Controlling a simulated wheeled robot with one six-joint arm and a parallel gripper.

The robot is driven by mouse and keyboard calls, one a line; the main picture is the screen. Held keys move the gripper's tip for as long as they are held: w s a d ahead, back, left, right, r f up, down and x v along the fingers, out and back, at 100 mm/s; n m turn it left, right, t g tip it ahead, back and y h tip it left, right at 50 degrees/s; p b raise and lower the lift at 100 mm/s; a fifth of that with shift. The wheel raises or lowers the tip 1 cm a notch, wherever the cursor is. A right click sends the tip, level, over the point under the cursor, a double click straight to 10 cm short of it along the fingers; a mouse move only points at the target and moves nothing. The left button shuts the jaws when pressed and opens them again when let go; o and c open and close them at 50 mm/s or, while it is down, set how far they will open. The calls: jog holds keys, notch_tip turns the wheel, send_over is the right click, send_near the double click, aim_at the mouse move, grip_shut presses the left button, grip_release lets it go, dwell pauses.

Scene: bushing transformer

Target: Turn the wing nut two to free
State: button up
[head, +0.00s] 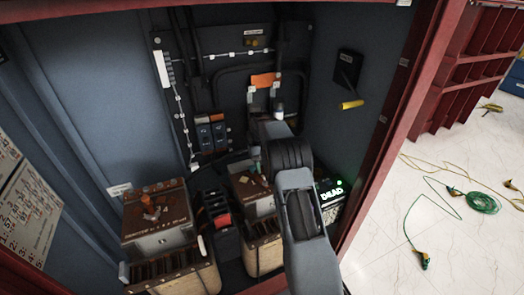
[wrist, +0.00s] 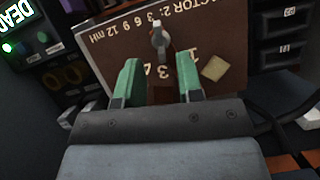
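A brown box marked inductor 2 (wrist: 225,35) with white numbers fills the middle of the wrist view, seen upside down or tilted. A small grey wing nut (wrist: 159,40) stands on its top. My gripper (wrist: 157,80) is open, with one green finger on each side of an empty gap. The wing nut lies beyond the fingertips, roughly in line with the gap, and I see no contact. In the head view, the box (head: 245,181) is partly behind my arm, and the wing nut cannot be made out there.
A similar brown inductor box (head: 155,215) stands to the left. Black switch modules (head: 220,215) sit between the boxes. A black unit with a lit green DEAD sign (head: 331,194) is at the right. The cabinet's side wall (head: 365,60) bounds the space; cables lie on the floor outside.

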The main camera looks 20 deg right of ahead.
jog(key=p+v, duration=0.1)
jog(key=v, duration=0.8)
dwell(0.4)
jog(key=s+a+r+n+t, duration=0.1)
jog(key=s+a+r+t, duration=0.1)
jog(key=s+a+r, duration=0.35)
jog(key=s+a+r+t, duration=0.2)
jog(key=s+r+t, duration=0.1)
jog(key=s+r, duration=0.45)
jog(key=s+a+f+t, duration=0.1)
jog(key=s+a+f, duration=0.1)
jog(key=s, duration=0.6)
jog(key=s+a+f+t, duration=0.2)
jog(key=s+f, duration=0.3)
jog(key=s, duration=0.4)
jog(key=shift+s+a+n+h, duration=0.2)
jog(key=shift+n+h, duration=0.1)
